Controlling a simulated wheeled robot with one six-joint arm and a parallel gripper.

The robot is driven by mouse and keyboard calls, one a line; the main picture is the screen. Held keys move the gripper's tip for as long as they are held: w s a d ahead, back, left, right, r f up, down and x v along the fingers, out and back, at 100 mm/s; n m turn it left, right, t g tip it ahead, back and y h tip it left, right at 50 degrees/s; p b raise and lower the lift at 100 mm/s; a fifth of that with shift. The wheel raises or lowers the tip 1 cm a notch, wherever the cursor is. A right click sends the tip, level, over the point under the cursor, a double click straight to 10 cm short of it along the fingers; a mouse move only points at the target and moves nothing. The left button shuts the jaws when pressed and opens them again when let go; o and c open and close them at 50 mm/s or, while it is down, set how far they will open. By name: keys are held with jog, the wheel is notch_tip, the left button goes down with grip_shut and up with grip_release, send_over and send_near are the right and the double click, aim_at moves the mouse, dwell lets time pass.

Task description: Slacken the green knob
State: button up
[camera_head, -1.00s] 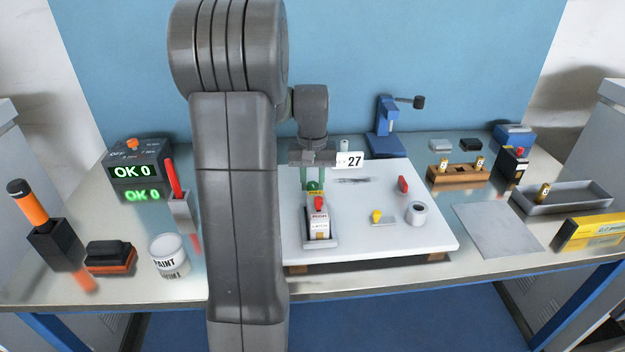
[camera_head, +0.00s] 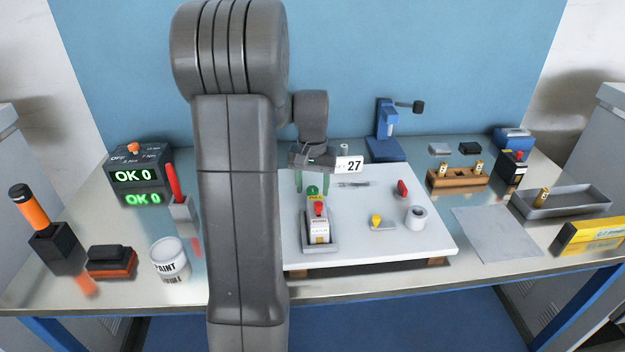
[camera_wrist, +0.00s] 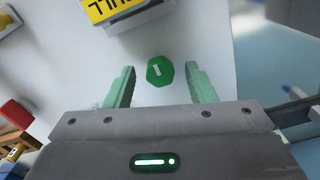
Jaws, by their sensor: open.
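The green knob (camera_head: 313,190) stands on the white board (camera_head: 370,255), just behind the grey holder with the red-topped white block. In the wrist view the knob (camera_wrist: 160,71) is a green faceted disc with a short white mark on top. My gripper (camera_wrist: 160,85) is open, with its pale green fingers to either side of the knob and gaps between. In the head view my gripper (camera_head: 313,180) hangs over the board at the knob; my arm hides part of the bench.
A red-topped white block (camera_head: 319,225) with a yellow label sits close in front of the knob. A yellow knob (camera_head: 376,220), a red piece (camera_head: 402,188) and a white ring (camera_head: 416,216) are farther right on the board. The board's right half has free room.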

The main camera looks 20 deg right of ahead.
aim_at(312, 188)
notch_tip(312, 188, up, 14)
dwell(0.4)
jog(key=shift+f, duration=0.2)
notch_tip(312, 188, down, 14)
jog(key=shift+r, duration=0.1)
jog(key=shift+n, duration=0.6)
jog(key=shift+r+m, duration=0.1)
jog(key=shift+m, duration=0.2)
